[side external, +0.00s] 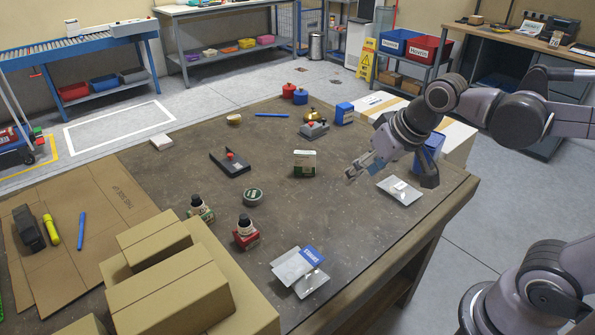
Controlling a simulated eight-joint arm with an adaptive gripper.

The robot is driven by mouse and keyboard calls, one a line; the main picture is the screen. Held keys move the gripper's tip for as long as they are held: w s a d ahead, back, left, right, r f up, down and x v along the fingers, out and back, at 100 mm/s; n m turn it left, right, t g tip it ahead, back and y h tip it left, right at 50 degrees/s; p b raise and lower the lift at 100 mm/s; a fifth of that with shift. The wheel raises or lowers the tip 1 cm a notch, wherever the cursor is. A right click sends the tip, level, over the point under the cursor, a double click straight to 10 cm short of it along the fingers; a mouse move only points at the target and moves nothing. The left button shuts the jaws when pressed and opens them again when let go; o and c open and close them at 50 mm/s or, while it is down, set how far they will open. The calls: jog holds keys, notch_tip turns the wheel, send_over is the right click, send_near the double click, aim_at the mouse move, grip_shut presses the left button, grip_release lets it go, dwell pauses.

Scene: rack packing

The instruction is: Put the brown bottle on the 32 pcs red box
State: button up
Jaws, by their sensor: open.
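A red box (246,241) lies on the near middle of the table; its print is too small to read. A small dark bottle (245,223) with a pale label appears to stand upright on it. A second dark-capped bottle (196,201) stands to the left, by a small green and white box (206,214). Which bottle is the brown one I cannot tell for sure. My gripper (352,174) is open and empty, to the right of both bottles, above the table and beside a green and cream box (304,164).
Large cardboard boxes (170,297) stand at the near left. A round tin (253,196), a black stand (231,163) and flat packets (299,271) lie around the bottles. A clear bag (400,190) lies below my wrist. Bare table lies between the tin and my gripper.

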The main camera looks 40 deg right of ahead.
jog(key=shift+n+t, duration=0.6)
jog(key=shift+n, duration=0.2)
jog(key=s+f, duration=0.1)
jog(key=s+d+f, duration=0.2)
jog(key=s, duration=0.1)
dwell(0.6)
